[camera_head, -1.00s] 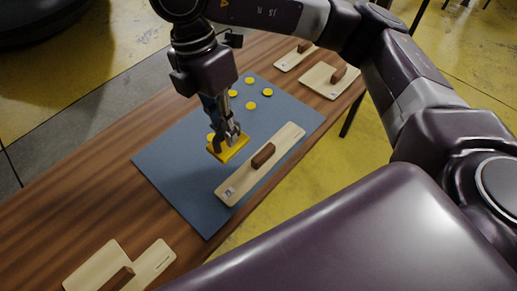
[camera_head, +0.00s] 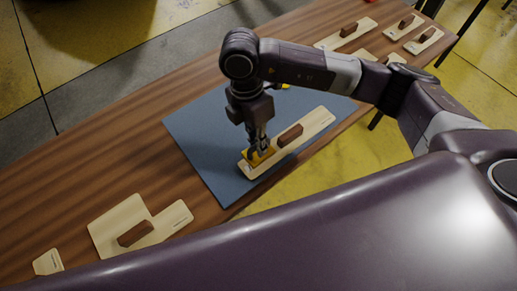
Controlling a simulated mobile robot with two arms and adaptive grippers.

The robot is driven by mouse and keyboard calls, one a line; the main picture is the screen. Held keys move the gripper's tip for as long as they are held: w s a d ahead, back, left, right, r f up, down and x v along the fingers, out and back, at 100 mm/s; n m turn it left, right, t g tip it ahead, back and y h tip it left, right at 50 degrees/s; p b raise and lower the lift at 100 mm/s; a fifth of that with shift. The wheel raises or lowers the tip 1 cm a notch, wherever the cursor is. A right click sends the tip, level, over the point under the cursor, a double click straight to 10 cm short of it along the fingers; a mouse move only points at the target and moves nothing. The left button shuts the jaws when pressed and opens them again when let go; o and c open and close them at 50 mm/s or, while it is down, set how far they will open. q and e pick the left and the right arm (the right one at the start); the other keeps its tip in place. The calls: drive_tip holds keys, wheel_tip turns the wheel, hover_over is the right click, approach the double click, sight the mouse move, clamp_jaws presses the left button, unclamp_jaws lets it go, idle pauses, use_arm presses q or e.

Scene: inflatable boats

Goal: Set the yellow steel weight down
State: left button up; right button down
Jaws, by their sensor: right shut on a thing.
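The yellow steel weight (camera_head: 251,158) is in the jaws of my right gripper (camera_head: 261,151), which points down and is shut on it. The weight is at the left end of a long pale wooden board (camera_head: 312,127) with a brown handle (camera_head: 290,135). It overlaps that end in the picture; I cannot tell whether it touches the board or hangs just above it. The gripper hides part of the weight. The board lies on a blue-grey mat (camera_head: 205,135). My left gripper is not in view.
The mat lies on a brown wooden table (camera_head: 120,165). A notched wooden board with a handle (camera_head: 112,222) and a small pale piece (camera_head: 48,262) lie at the left. More handled boards (camera_head: 345,33) lie at the far right. The mat left of the weight is clear.

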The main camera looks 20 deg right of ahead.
wheel_tip(320, 180, down, 3)
drive_tip(key=shift+f, duration=0.4)
drive_tip(key=c, duration=2)
unclamp_jaws()
drive_tip(key=shift+f, duration=0.1)
drive_tip(key=r, duration=0.4)
drive_tip(key=w+r, duration=0.1)
drive_tip(key=r, duration=0.3)
drive_tip(key=w+r+b, duration=0.1)
drive_tip(key=r, duration=0.3)
drive_tip(key=shift+a, duration=0.4)
